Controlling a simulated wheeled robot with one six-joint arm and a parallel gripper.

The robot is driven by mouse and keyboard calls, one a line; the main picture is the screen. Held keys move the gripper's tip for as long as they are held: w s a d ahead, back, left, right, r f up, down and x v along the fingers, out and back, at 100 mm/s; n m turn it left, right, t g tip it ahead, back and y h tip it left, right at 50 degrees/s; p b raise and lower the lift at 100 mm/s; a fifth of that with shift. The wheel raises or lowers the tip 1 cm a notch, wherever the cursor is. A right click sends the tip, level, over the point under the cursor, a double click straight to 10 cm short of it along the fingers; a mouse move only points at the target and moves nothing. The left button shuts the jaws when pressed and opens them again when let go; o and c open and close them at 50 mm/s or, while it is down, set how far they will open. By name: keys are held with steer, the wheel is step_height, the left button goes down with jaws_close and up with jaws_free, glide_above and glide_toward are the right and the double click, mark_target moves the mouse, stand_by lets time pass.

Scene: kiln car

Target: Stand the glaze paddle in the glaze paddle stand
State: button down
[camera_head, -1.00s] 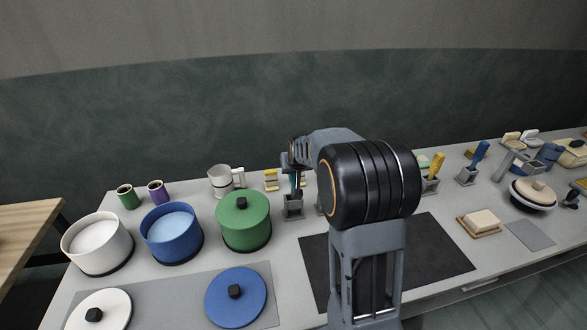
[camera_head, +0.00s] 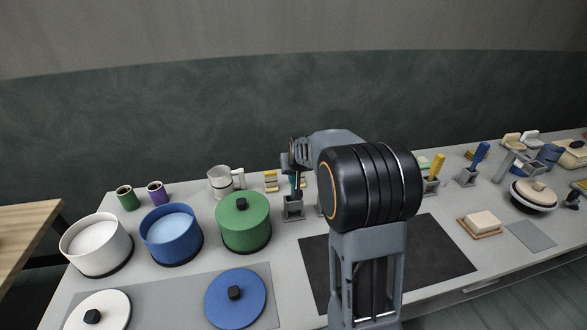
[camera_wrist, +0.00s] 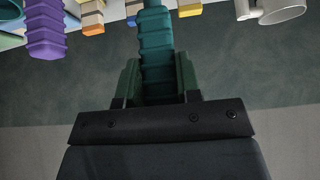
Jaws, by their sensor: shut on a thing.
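The glaze paddle has a teal ribbed handle (camera_wrist: 157,50), which stands between the two dark green fingers of my gripper (camera_wrist: 158,80) in the wrist view. My gripper is shut on it. In the head view my gripper (camera_head: 293,166) is partly hidden behind my arm, and a strip of the teal paddle (camera_head: 294,184) shows below it, about upright. A small grey square stand (camera_head: 293,208) is directly below the paddle. The paddle's lower end meets the stand's opening in the picture; I cannot tell how deep it sits.
A green lidded pot (camera_head: 243,225) stands left of the stand, and a white mug (camera_head: 221,181) is behind it. Stands with a yellow handle (camera_head: 437,163) and a blue handle (camera_head: 480,152) are to the right. A purple handle (camera_wrist: 44,30) shows in the wrist view.

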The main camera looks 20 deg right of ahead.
steer(key=shift+f+b, duration=0.55)
steer(key=shift+f, duration=0.05)
stand_by(0.5)
steer(key=c, duration=0.7)
jaws_free()
steer(key=shift+c, duration=0.2)
steer(key=shift+r, duration=0.1)
steer(key=p+v, duration=0.2)
steer(key=v, duration=0.5)
steer(key=shift+s+r, duration=0.25)
stand_by(0.8)
steer(key=shift+s+r, duration=0.1)
stand_by(0.4)
steer(key=b+v, duration=0.1)
steer(key=v, duration=1.2)
steer(key=shift+s+r, duration=0.15)
steer(key=shift+r, duration=0.15)
